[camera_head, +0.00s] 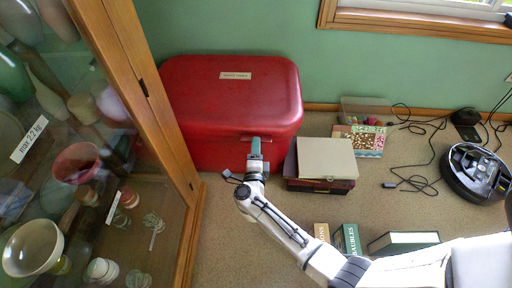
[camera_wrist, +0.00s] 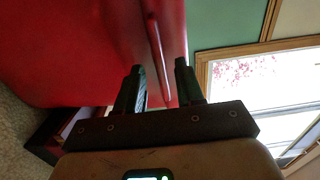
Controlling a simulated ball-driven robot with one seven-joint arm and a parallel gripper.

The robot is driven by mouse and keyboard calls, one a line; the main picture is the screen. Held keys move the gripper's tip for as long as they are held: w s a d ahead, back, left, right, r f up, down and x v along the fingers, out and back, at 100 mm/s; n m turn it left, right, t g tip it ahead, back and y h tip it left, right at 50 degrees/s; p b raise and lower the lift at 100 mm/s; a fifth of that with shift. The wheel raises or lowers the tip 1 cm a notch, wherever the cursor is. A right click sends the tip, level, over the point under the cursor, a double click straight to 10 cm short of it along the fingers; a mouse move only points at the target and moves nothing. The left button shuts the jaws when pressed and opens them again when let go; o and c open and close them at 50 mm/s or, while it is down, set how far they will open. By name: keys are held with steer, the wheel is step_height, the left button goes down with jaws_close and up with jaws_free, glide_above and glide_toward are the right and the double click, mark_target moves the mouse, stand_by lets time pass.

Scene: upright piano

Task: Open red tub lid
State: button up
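The red tub (camera_head: 205,148) stands on the floor against the green wall. Its red lid (camera_head: 225,85) is down and bears a small label. A handle (camera_head: 262,138) shows at the front, partly hidden by my gripper. My gripper (camera_head: 255,148) is at the tub's front, near this handle. In the wrist view my gripper (camera_wrist: 160,85) has its two dark fingers apart. The red handle bar (camera_wrist: 157,48) runs down towards the gap between them, with its lower end near the fingertips. I cannot tell whether either finger touches it.
A glass-fronted wooden cabinet (camera_head: 165,100) stands close on the left. A box with a pale lid (camera_head: 327,158) is just right of my gripper. Books (camera_head: 402,241) lie in front. Cables and a round black robot vacuum (camera_head: 477,172) are at the right.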

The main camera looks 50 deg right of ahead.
steer(key=shift+x, duration=0.8)
jaws_close()
stand_by(1.0)
